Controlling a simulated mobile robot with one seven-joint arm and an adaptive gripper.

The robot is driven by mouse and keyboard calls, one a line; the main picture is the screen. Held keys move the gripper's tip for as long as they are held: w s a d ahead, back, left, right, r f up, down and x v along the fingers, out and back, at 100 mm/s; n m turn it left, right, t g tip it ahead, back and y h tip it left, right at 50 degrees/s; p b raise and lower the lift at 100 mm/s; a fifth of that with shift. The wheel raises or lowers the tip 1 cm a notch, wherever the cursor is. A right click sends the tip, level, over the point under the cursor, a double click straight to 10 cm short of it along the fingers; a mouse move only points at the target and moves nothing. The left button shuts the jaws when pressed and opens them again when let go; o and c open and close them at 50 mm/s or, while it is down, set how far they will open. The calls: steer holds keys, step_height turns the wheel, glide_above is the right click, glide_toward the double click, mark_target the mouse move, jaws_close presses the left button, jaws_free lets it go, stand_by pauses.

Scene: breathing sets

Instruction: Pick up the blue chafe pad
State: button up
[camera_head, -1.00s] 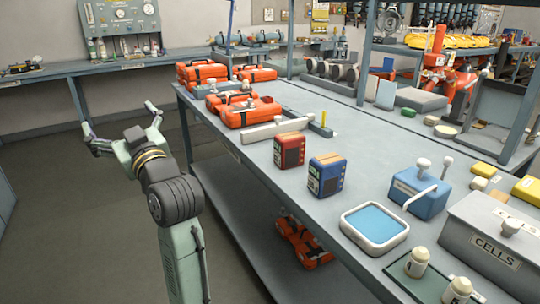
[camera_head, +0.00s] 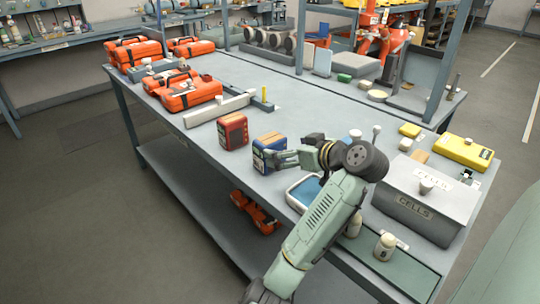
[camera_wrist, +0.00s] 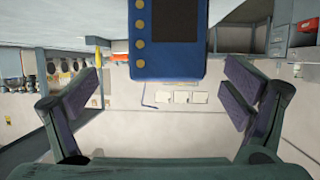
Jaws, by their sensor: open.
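A flat blue pad or tray with a white rim (camera_head: 306,191) lies on the bench; my arm covers part of it. I cannot tell for sure that it is the chafe pad. My gripper (camera_head: 282,158) is open and level with a blue boxed device (camera_head: 262,157), close to its right side. In the wrist view, my open fingers (camera_wrist: 160,92) stand wide apart. The blue device (camera_wrist: 165,60), with its dark screen and yellow buttons, shows upside down between and beyond them. Nothing is held.
A red boxed device (camera_head: 233,131) stands to the left. Orange cases (camera_head: 190,93) are at the far left. A grey cells box (camera_head: 415,209) and a yellow case (camera_head: 464,152) are on the right. White-capped bottles (camera_head: 385,246) stand at the front edge.

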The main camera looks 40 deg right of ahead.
mark_target(277, 146)
steer(key=x, duration=0.2)
steer(key=b+x, duration=0.1)
steer(key=x, duration=0.1)
steer(key=a+x, duration=0.1)
steer(key=x, duration=0.1)
steer(key=shift+w+r+b, duration=0.1)
steer(key=shift+b, duration=0.3)
steer(key=shift+w, duration=0.35)
steer(key=shift+c, duration=0.4)
steer(key=c, duration=1.5)
steer(key=shift+c, duration=0.2)
